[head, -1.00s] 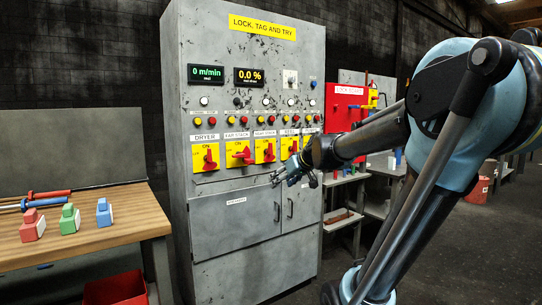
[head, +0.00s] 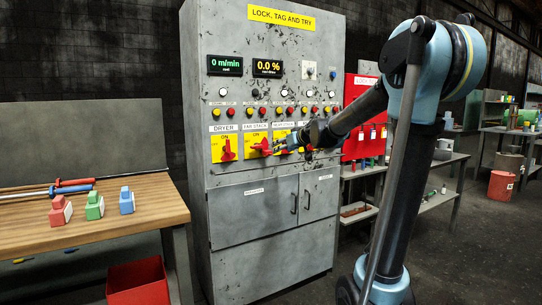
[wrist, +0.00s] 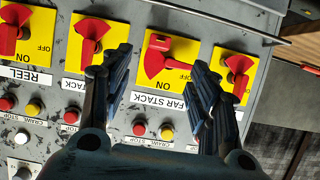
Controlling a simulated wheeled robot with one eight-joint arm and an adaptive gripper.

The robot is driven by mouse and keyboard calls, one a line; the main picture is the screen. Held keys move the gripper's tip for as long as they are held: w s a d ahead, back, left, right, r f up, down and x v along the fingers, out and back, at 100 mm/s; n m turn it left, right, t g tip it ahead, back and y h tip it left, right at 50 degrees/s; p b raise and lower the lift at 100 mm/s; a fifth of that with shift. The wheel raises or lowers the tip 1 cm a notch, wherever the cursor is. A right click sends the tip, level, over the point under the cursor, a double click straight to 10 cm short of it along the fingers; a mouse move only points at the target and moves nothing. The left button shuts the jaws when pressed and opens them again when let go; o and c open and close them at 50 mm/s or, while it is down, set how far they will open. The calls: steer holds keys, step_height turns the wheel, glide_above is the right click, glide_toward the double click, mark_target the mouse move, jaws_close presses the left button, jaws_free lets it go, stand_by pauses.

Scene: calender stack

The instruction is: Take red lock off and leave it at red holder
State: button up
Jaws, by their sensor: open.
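In the wrist view, the FAR STACK switch (wrist: 158,62) has its red handle turned sideways on a yellow plate. A boxy red part (wrist: 186,48) at its end looks like the red lock. A red block with a white face (head: 60,212), possibly the red holder, stands on the wooden table at left.
The grey cabinet (head: 240,215) carries other red switches, including DRYER (head: 227,149), plus buttons. Green (head: 94,207) and blue (head: 127,201) blocks stand beside the red one. A red bin (head: 137,282) is below the table, and a red board (head: 361,85) is behind my arm.

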mark_target(269, 153)
steer(key=x, duration=1.2)
steer(key=shift+a, duration=0.1)
steer(key=shift+c, duration=0.2)
steer(key=c, duration=1.3)
